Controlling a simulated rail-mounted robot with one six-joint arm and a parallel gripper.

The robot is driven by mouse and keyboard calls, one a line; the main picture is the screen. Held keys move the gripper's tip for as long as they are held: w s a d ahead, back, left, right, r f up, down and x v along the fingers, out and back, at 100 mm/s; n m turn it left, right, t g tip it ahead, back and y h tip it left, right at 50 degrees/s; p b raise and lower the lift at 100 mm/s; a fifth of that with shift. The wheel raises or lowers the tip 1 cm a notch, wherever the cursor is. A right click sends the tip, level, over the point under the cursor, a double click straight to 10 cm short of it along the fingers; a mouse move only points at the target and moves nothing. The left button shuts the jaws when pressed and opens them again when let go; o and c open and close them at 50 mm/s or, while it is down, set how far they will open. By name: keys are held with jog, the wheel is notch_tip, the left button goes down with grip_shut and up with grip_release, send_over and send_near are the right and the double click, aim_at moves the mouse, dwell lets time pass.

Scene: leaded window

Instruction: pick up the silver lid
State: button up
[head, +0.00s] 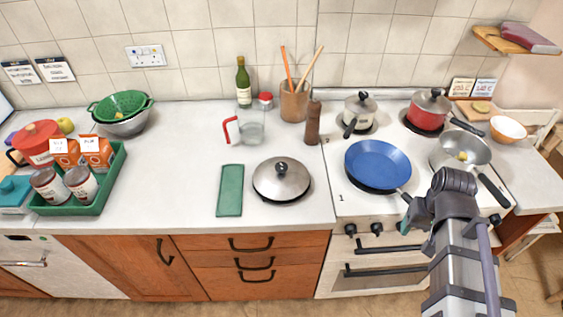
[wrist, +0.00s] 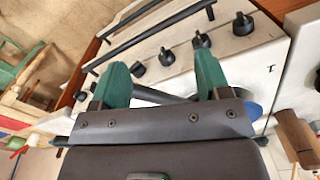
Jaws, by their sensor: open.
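The silver lid (head: 281,180) is domed with a black knob and lies flat on the white counter, just left of the stove, in the head view. A dark rim shows beneath its edge. My gripper (head: 405,222) is at the stove's front edge, well to the right of the lid, below the blue pan. In the wrist view my gripper (wrist: 160,85) has its two green fingers spread apart with nothing between them. The lid cannot be made out in the wrist view.
Stove knobs (wrist: 201,41) face the gripper.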

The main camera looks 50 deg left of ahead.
jog(key=s+a+r+n+p, duration=0.2)
jog(key=a+r+n, duration=0.1)
jog(key=a, duration=0.8)
jog(key=s+a+r+n+p, duration=0.2)
jog(key=a+r+n, duration=0.15)
jog(key=a, duration=0.75)
jog(key=r+n+p, duration=0.2)
jog(key=n, duration=0.5)
send_over(281, 166)
notch_tip(281, 166, down, 11)
jog(key=b, duration=1.1)
jog(key=shift+r, duration=0.25)
jog(key=c, duration=1.1)
